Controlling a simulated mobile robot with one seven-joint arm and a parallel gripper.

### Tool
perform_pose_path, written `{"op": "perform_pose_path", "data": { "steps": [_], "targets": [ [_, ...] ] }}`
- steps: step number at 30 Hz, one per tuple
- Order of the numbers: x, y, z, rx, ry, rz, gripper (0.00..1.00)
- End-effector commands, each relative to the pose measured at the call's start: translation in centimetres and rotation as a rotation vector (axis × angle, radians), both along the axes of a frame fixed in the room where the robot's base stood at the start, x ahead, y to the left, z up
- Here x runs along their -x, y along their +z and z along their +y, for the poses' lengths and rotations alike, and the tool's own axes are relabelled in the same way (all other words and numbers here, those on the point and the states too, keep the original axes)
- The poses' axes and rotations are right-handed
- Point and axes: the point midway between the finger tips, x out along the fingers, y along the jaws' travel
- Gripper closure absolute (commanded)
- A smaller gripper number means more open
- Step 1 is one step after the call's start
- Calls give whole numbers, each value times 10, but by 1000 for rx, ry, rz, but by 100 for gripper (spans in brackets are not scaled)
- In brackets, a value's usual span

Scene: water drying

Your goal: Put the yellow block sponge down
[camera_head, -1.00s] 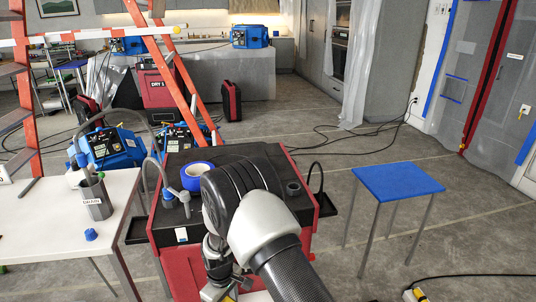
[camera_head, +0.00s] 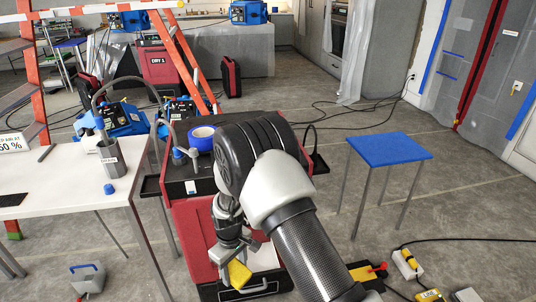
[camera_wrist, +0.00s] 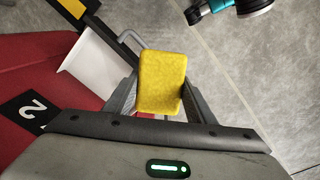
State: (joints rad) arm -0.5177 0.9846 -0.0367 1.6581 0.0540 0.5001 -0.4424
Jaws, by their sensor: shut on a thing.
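The yellow block sponge (camera_head: 238,274) is held in my gripper (camera_head: 236,258) in front of the red cart in the head view. In the wrist view the sponge (camera_wrist: 162,82) sits between the two fingers of my gripper (camera_wrist: 160,98), one on each side of it. It is held clear in the air, with grey floor behind part of it. What lies directly under the sponge is hard to tell.
A red cart (camera_head: 188,228) with a black top stands behind my arm. A blue-topped table (camera_head: 390,149) is at right, a white table (camera_head: 60,186) at left. The wrist view shows a white surface (camera_wrist: 95,62) beside the sponge. Floor between tables is partly open.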

Motion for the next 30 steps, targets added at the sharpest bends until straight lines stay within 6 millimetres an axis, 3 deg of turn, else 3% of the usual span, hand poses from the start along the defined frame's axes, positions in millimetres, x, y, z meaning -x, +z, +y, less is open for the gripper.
{"op": "perform_pose_path", "data": {
  "steps": [5, 10, 15, 18, 27, 30],
  "targets": [
    [-20, 50, -36, 0, -134, -9, 86],
    [-32, 117, -91, 3, -328, -13, 86],
    [-27, 188, -154, 3, -549, -13, 86],
    [-19, 219, -183, 1, -655, -10, 86],
    [12, 281, -241, -5, -880, -5, 86],
    [16, 296, -244, -3, -897, 4, 86]
  ]
}}
